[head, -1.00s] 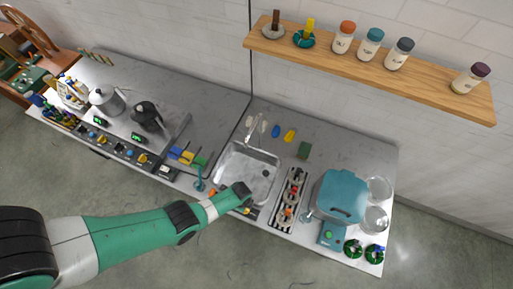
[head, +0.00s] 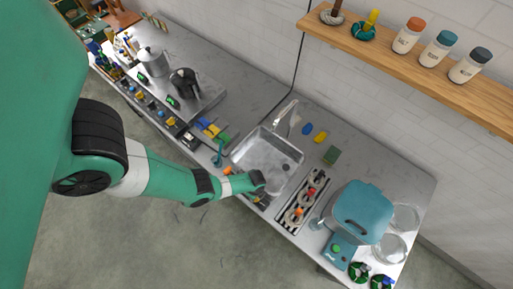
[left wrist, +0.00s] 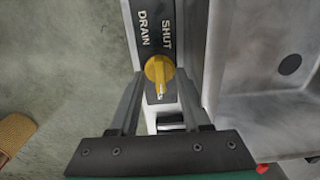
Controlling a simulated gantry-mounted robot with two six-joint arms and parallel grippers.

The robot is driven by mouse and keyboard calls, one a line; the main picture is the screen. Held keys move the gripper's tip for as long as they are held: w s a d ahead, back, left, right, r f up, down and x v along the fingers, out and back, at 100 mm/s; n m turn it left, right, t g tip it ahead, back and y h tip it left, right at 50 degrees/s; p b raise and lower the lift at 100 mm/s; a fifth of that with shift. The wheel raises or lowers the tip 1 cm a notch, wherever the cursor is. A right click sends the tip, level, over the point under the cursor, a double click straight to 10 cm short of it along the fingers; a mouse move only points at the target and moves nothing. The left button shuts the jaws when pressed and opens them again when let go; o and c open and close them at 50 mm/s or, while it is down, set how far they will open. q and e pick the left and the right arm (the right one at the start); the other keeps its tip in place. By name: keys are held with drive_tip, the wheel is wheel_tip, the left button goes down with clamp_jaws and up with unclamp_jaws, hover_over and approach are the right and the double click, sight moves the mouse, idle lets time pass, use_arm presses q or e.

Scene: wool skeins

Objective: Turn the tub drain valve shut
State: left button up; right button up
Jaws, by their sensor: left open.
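The drain valve is a yellow round knob (left wrist: 158,69) on a dark plate (left wrist: 152,30) lettered DRAIN and SHUT, seen in the left wrist view. A pale pointer on the knob points down the picture, away from the lettering. My left gripper (left wrist: 159,75) is open, with one finger on each side of the knob; I cannot tell whether they touch it. In the head view, my left gripper (head: 258,182) is at the front edge of the sink tub (head: 266,158), and the valve is mostly hidden by it. My right gripper is in neither view.
The tub's dark drain hole (left wrist: 289,65) is right of the valve. A slotted rack with rings (head: 300,205) and a teal lidded box (head: 362,212) stand right of the sink. Open floor lies in front of the counter.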

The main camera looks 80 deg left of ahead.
use_arm(q)
clamp_jaws()
drive_tip(key=shift+n, duration=0.3)
idle(0.3)
drive_tip(key=n, duration=0.8)
drive_tip(key=shift+n, duration=0.4)
drive_tip(key=n, duration=0.4)
drive_tip(key=shift+n, duration=2.2)
